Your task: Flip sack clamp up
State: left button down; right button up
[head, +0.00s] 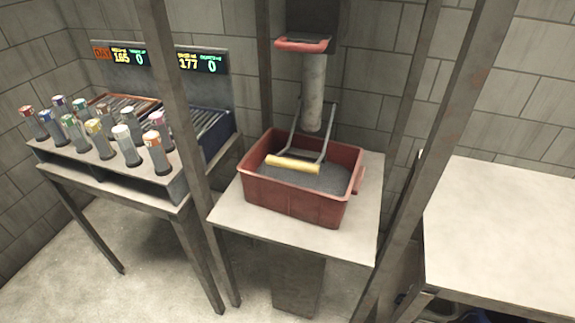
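A pale, worn vertical tube (314,92) hangs in the middle of the head view, its lower end above a red bin (297,201). A red bar-like part (303,44) sits at the tube's top, under a dark block. A grey U-shaped frame with a yellow grip (293,164) hangs down beside the tube, the grip low over the bin. I cannot tell for sure which of these parts is the sack clamp. Neither of my grippers is in view.
The bin holds dark grey grains and stands on a pale table (230,213) between metal posts (180,100). At left, a bench (110,170) carries several capped cylinders below lit number displays (130,57). A bare table (500,230) stands at right.

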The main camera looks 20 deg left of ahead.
aim_at(276, 161)
jog(key=k, duration=1.35)
jog(key=z, duration=0.3)
jog(key=i, duration=0.95)
jog(key=z, duration=0.35)
